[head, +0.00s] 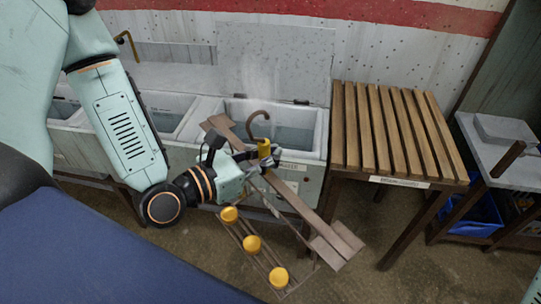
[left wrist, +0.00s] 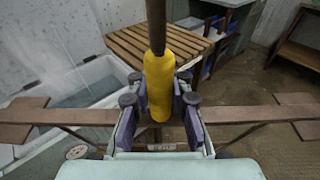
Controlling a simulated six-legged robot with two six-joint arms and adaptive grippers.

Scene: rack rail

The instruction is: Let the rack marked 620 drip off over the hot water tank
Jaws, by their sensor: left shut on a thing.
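My left gripper (head: 262,160) is shut on the yellow grip (left wrist: 159,85) of a rack, below its brown hook (head: 259,118). The rack's long brown bar (head: 300,207) runs from the tank's front corner down to the right, with flat crosspieces at its ends. Below it hangs a thin frame with yellow round pieces (head: 252,243), in front of the tank in the picture. A small plate on the rack (left wrist: 161,147) is too small to read. The steaming tank (head: 312,150) has its lid (head: 275,65) raised.
A slatted wooden table (head: 400,125) stands right of the tank. Farther right is a grey-topped stand (head: 495,150) with a blue bin (head: 475,217) below. More basins (head: 160,115) stand left of the steaming tank. Floor is open in front of the slatted table.

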